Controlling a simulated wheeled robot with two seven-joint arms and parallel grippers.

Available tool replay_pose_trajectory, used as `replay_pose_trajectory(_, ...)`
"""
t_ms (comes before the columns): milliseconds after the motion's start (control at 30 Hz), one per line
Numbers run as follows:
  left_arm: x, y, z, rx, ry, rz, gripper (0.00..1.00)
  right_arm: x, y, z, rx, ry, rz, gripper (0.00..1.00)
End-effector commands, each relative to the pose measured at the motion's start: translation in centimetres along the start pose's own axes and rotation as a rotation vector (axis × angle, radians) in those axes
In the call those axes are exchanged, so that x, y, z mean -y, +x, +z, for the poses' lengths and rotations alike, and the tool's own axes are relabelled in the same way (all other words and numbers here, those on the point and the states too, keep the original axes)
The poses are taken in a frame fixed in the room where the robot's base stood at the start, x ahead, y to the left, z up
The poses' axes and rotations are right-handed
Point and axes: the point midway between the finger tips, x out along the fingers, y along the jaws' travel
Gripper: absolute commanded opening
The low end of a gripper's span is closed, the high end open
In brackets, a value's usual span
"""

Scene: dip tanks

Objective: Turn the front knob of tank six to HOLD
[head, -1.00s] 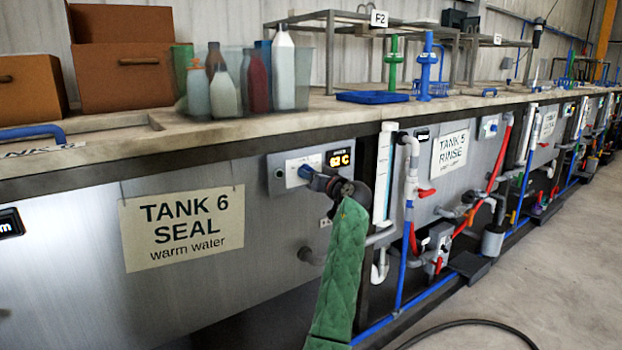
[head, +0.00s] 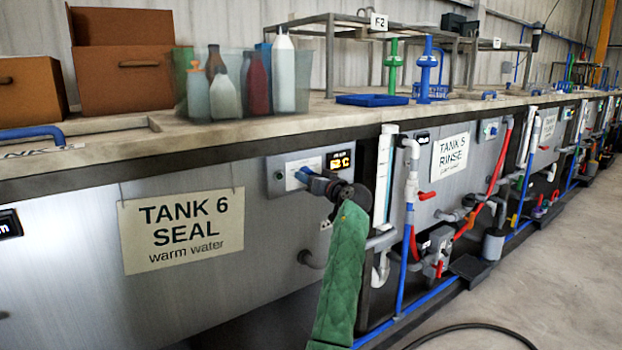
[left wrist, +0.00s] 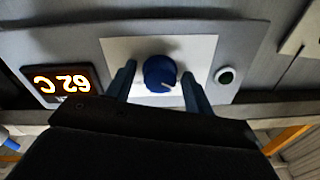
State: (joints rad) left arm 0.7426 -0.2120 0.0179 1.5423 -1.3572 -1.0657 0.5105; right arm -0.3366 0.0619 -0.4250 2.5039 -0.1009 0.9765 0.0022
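The blue front knob (left wrist: 160,73) of tank six sits on a white plate (left wrist: 115,50) in the left wrist view. Its white pointer mark points to the lower right there; no HOLD label is readable. My left gripper (left wrist: 158,80) is open, with one finger on each side of the knob and a visible gap to it. In the head view the left gripper (head: 306,176) is at the control panel (head: 275,180) of tank six and hides the knob. My right gripper is in neither view.
A lit display (left wrist: 62,84) and a dark round button (left wrist: 226,75) flank the plate. The TANK 6 SEAL sign (head: 182,230) hangs left of the panel. White pipes (head: 411,180) stand to the right. Bottles (head: 283,70) stand on the bench above.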

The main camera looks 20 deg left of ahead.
Motion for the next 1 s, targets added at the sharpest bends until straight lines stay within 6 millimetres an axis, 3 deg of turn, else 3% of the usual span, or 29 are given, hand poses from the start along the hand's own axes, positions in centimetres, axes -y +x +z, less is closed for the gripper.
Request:
replay_pose_trajectory(467, 0.0, -0.8, -0.1, -0.002, -0.001, 0.001, 0.57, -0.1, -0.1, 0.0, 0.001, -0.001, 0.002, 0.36)
replay_pose_trajectory(1000, 0.0, -7.6, 0.0, -0.002, 0.0, 0.001, 0.57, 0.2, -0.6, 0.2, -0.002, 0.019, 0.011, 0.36)
